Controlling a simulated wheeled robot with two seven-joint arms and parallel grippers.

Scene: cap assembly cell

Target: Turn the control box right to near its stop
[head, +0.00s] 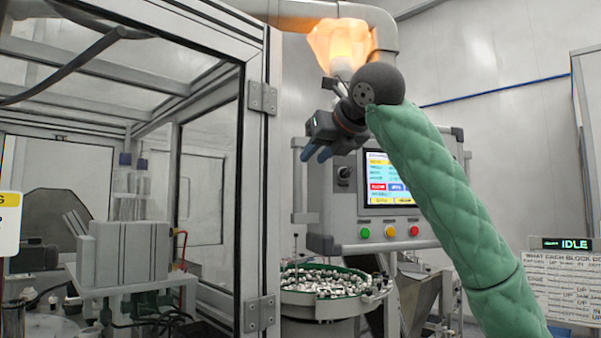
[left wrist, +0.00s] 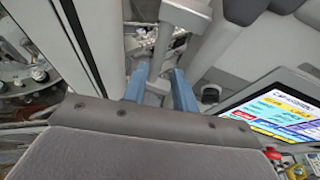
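The control box (head: 345,228) is a grey panel with a lit screen (head: 385,180) and green, yellow and red buttons below it. A grey handle (head: 298,185) stands upright at its left side. My left gripper (head: 316,153) is at the box's upper left, near the handle, with its blue fingers apart. In the left wrist view, the fingers (left wrist: 160,90) are open and the grey handle bar (left wrist: 158,55) shows between them, with gaps visible; I cannot tell whether they touch it. The box's screen (left wrist: 282,108) is at the right there. My right gripper is not in view.
A glazed machine enclosure with a white frame post (head: 257,180) stands close on the left. A green-rimmed bowl (head: 352,272) full of small parts is below the box. A glowing orange lamp (head: 340,45) is above. An IDLE display (head: 567,244) is at the right.

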